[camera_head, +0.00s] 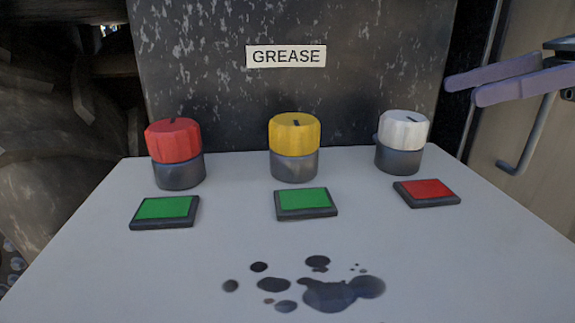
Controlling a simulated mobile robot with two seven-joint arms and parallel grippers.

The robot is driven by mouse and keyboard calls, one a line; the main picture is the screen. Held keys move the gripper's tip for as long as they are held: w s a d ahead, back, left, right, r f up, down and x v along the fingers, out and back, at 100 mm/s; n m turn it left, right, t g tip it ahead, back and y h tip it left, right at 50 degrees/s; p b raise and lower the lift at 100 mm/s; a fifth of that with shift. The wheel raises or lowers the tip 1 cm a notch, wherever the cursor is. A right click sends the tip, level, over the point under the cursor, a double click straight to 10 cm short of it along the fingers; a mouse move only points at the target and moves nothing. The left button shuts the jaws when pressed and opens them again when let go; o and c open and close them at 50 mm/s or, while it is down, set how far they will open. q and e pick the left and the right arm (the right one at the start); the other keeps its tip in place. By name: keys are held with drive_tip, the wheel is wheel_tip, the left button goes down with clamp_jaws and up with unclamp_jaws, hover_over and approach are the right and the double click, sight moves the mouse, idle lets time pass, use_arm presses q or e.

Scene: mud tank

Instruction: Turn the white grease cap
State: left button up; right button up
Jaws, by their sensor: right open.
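The white grease cap (404,129) sits on a dark grey cylinder at the right of the grey panel (200,270). A dark mark shows on its top. A red indicator plate (427,190) lies in front of it. My right gripper (460,89) comes in from the right edge, above and to the right of the white cap, apart from it. Its two purple fingers point left with a narrow gap between them, and nothing is held. My left gripper is not in the view.
A red cap (173,140) and a yellow cap (295,133) stand to the left, each behind a green plate. A GREASE sign (286,56) is on the dark back wall. Dark stains (330,293) mark the panel front. A door handle (528,140) is at right.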

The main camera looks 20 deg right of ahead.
sight(421, 117)
drive_tip(key=shift+s+d+f+n+g, duration=0.45)
drive_tip(key=shift+d+f+n+g, duration=0.05)
drive_tip(key=shift+d+n, duration=0.1)
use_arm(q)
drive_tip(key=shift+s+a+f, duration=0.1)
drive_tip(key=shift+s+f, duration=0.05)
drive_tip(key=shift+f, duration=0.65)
use_arm(e)
drive_tip(key=x, duration=0.9)
drive_tip(key=shift+w+a, duration=0.15)
drive_tip(key=shift+a, duration=0.25)
drive_tip(key=c, duration=1.4)
drive_tip(key=shift+o, duration=0.2)
drive_tip(key=shift+t, duration=0.3)
